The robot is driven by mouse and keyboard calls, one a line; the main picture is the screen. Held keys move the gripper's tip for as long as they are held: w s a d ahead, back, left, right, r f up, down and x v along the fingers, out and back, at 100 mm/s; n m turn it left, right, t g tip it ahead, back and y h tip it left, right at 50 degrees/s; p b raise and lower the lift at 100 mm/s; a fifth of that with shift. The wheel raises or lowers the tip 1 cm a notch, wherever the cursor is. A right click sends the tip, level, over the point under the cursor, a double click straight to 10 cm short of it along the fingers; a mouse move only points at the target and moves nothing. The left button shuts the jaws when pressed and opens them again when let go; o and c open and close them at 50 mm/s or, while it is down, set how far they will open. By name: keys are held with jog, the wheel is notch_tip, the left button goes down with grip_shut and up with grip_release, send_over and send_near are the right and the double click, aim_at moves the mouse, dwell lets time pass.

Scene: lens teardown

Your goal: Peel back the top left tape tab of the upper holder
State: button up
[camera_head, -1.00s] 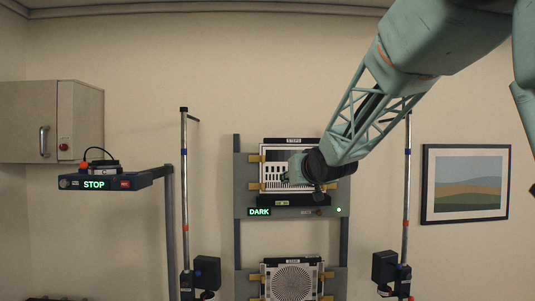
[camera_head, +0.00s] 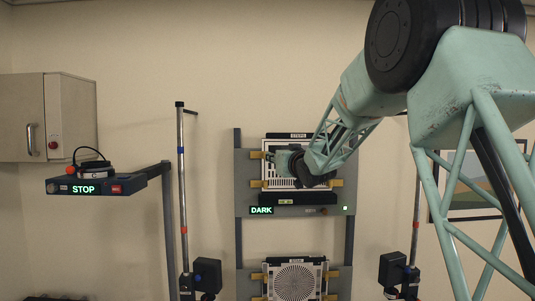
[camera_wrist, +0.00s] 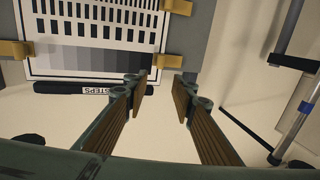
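The upper holder (camera_head: 243,170) is a grey wall panel carrying a white chart of dark bars and grey steps (camera_wrist: 70,58). Its top left tape tab (camera_head: 256,155) is a small ochre strip at the chart's edge. In the wrist view the chart appears turned over, with this tab (camera_wrist: 172,61) at the lower right. My gripper (camera_wrist: 162,80) is open and empty, with the tab showing just beyond and between its fingertips. I cannot tell whether they touch it. In the head view, my gripper (camera_head: 275,156) is in front of the chart's upper left part, hiding some of it.
Other ochre tabs show at the bottom left (camera_head: 256,184) and bottom right (camera_head: 337,183) of the chart. A lower holder with a round pattern (camera_head: 295,281) is below. A STOP console (camera_head: 95,187) and a pole (camera_head: 182,200) stand left. A framed picture hangs right, partly behind my arm.

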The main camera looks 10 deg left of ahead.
jog(key=shift+w, duration=0.1)
dwell(0.3)
jog(key=p, duration=0.4)
send_near(259, 155)
jog(key=shift+w+r, duration=0.2)
jog(key=shift+w, duration=0.7)
jog(key=shift+w+r, duration=0.25)
jog(key=shift+w, duration=0.65)
jog(key=shift+w+r, duration=0.2)
jog(key=shift+w, duration=0.7)
grip_shut()
